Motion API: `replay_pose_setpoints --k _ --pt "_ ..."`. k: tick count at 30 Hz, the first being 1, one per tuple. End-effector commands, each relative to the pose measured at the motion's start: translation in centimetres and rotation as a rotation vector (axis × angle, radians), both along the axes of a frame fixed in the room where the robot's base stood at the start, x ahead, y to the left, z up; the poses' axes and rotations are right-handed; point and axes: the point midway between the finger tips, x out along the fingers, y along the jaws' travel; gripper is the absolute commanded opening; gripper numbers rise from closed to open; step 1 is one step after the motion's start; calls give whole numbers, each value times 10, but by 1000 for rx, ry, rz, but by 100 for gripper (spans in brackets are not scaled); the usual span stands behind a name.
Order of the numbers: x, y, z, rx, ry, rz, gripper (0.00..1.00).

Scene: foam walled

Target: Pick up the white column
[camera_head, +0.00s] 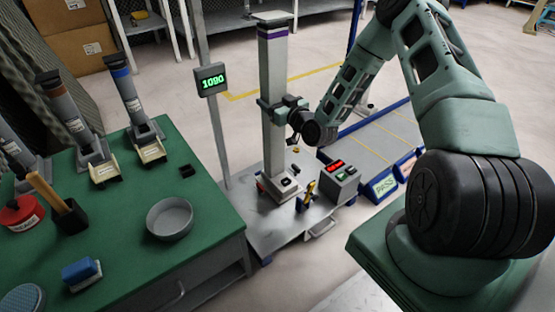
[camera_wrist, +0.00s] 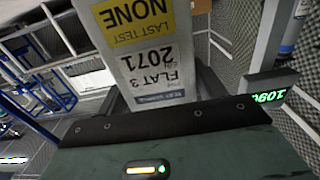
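The white column (camera_head: 275,72) is tall and square with a flat cap and a purple band near its top. It stands upright on a low grey cart. My gripper (camera_head: 281,108) is at its mid-height, with fingers around it. In the wrist view, the column (camera_wrist: 133,22) fills the space between the dark fingers and shows a yellow label and the text "FLAT 3 2071". The fingers lie close along both sides. Whether they press on it is hidden by the gripper's body.
The grey cart (camera_head: 262,230) also carries a small box with red and green displays (camera_head: 340,172). A post with a "1090" display (camera_head: 211,80) stands just left of the column. A green table (camera_head: 125,190) with tools and a grey bowl (camera_head: 170,218) is at left.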

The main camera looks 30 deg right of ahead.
Motion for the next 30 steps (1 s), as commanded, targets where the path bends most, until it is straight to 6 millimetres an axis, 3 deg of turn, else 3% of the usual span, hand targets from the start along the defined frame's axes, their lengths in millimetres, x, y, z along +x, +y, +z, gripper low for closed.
replay_pose_setpoints --k 1,7,17,30 --pt "0 0 0 0 0 0 54" --pt "0 0 0 0 0 0 0" --pt "1 0 8 -2 -8 1 0" --pt "1 1 77 -4 -10 1 0"
